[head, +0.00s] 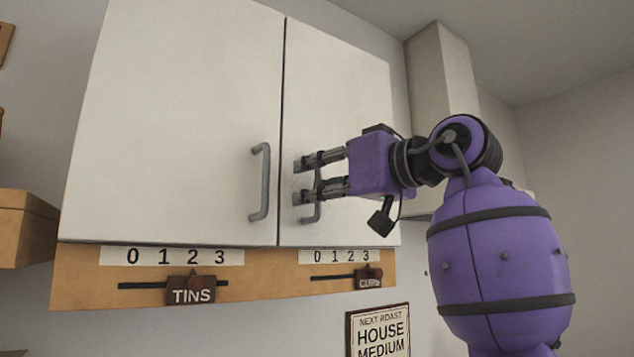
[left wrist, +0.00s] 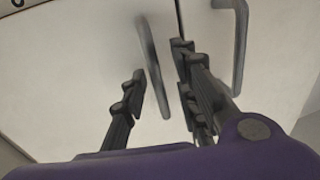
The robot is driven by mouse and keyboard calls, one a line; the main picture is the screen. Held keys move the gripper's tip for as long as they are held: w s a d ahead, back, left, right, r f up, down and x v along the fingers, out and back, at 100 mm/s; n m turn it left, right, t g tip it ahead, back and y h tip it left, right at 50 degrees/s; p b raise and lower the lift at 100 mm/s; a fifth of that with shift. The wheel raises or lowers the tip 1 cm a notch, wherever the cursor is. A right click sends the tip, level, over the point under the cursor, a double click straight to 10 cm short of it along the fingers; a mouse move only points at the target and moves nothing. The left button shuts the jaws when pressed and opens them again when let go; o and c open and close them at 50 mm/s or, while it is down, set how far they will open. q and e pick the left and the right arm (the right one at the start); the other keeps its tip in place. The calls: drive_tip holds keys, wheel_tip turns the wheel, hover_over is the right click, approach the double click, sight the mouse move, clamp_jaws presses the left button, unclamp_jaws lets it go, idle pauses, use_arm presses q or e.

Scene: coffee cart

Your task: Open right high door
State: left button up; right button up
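The right high door (head: 345,105) is a pale cabinet door and looks closed, flush with the left door (head: 185,115). Its grey bar handle (head: 317,211) is on its left side, partly hidden by my left gripper (head: 306,181). That gripper is open, with its fingers spread one above the other at the handle. In the left wrist view, the handle (left wrist: 154,66) shows between the two spread fingers of my left gripper (left wrist: 160,80); contact is not clear. The left door's handle (left wrist: 241,45) stands outside the fingers. My right gripper is not in view.
The left door's handle (head: 261,182) is close by, across the seam. Below the doors runs a wooden strip (head: 75,275) with a TINS slider (head: 192,290) and a second slider (head: 368,279). A framed sign (head: 380,331) hangs beneath, and a box (head: 27,228) is at the left.

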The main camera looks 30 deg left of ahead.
use_arm(q)
drive_tip(key=shift+w, duration=0.1)
drive_tip(key=c, duration=0.5)
clamp_jaws()
